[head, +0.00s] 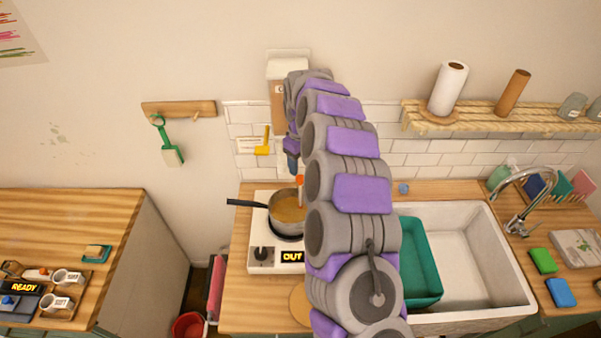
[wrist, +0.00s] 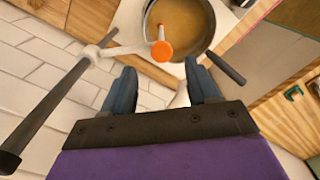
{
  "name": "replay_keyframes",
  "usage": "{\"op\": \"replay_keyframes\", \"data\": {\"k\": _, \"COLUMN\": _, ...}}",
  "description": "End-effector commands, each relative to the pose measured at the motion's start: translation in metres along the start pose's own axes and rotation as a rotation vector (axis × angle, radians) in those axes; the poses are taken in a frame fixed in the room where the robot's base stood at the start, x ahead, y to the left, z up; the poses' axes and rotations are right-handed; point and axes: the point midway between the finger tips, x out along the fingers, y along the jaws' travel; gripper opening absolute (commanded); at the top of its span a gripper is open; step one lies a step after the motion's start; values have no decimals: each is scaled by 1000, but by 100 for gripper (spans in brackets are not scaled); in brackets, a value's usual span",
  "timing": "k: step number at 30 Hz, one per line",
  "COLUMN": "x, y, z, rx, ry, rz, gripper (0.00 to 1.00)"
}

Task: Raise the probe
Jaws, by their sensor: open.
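A pot (head: 289,208) of amber liquid sits on a white hotplate unit (head: 262,259) whose display (head: 292,256) reads OUT. In the wrist view the pot (wrist: 180,28) is at the top. A pale arm with an orange end (wrist: 162,51), which looks like the probe, reaches over it; a dark rod (wrist: 45,110) joins the arm at the left. The orange part also shows above the pot in the head view (head: 299,180). My gripper (wrist: 160,88) is open, with the orange end beyond its fingertips. A pale piece between the fingers is partly hidden. I cannot tell whether the probe's tip touches the liquid.
A yellow lever (head: 263,146) is on the wall left of my arm. A white sink (head: 470,255) with a teal tub (head: 420,262) lies right. My arm hides part of the counter.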

Motion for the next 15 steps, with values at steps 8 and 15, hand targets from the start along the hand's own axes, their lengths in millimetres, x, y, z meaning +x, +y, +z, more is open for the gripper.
{"op": "replay_keyframes", "data": {"k": 8, "x": 42, "y": -2, "z": -1, "rx": -2, "ry": -2, "rz": 0, "gripper": 59}}
{"op": "replay_keyframes", "data": {"k": 15, "x": 55, "y": -1, "z": 0, "rx": -1, "ry": -2, "rz": -1, "gripper": 59}}
